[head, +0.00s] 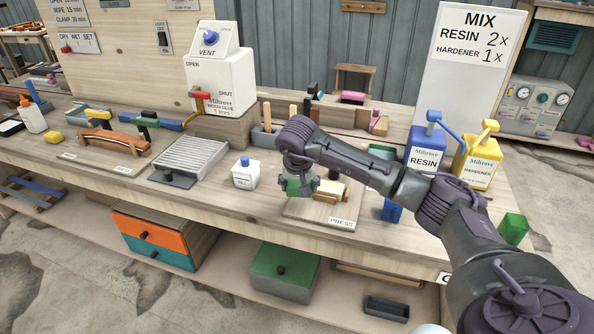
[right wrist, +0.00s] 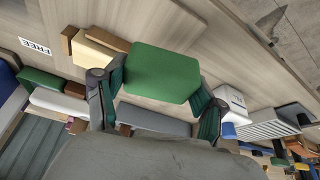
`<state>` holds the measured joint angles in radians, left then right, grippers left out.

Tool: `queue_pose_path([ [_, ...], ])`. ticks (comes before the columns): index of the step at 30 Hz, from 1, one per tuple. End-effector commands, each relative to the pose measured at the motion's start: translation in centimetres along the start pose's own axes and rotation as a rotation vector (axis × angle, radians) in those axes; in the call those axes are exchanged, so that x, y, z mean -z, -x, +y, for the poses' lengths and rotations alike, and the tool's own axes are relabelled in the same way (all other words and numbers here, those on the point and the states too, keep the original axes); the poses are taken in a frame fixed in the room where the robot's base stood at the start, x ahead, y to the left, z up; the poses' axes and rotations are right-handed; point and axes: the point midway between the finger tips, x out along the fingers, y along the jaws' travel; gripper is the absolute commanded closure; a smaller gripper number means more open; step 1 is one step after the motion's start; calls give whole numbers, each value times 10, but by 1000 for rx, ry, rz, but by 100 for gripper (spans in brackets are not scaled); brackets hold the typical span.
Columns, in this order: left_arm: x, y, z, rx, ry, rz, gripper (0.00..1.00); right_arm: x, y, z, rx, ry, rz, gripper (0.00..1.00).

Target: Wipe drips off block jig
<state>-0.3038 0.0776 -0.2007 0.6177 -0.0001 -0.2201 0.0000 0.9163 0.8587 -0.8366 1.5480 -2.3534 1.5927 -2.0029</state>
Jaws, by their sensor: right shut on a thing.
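My right gripper (head: 299,186) is shut on a green flat-faced piece (right wrist: 162,70). The piece sits between its two fingers and shows only partly in the head view. It is low over the bench, at the left of the board marked PRESS (head: 305,212). On that board a cream block with brown wooden pieces (head: 328,190) stands just right of the gripper. It also shows left of the green piece in the right wrist view (right wrist: 95,49). I take this for the block jig; no drips can be made out. Whether the green piece touches the bench is unclear. My left gripper is not in view.
Blue resin (head: 425,150) and yellow hardener (head: 477,162) containers stand at the right. A glue dispenser (head: 222,85) stands behind. The bench front edge is bare.

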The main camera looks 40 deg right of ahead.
Motion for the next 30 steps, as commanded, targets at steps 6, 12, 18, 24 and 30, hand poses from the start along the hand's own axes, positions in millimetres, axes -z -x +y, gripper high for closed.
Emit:
queue_pose_path([
  [6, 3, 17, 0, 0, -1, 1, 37, 8, 22, 4, -2, -5, 0, 58],
  [12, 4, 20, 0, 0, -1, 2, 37, 10, 27, 6, -4, -8, 0, 58],
  [18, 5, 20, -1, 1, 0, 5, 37, 10, 26, 6, -4, -8, 0, 58],
  [24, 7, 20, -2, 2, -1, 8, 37, 10, 26, 6, -3, -8, 0, 58],
  [30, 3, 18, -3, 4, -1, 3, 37, 5, 28, 4, 13, 24, -4, 58],
])
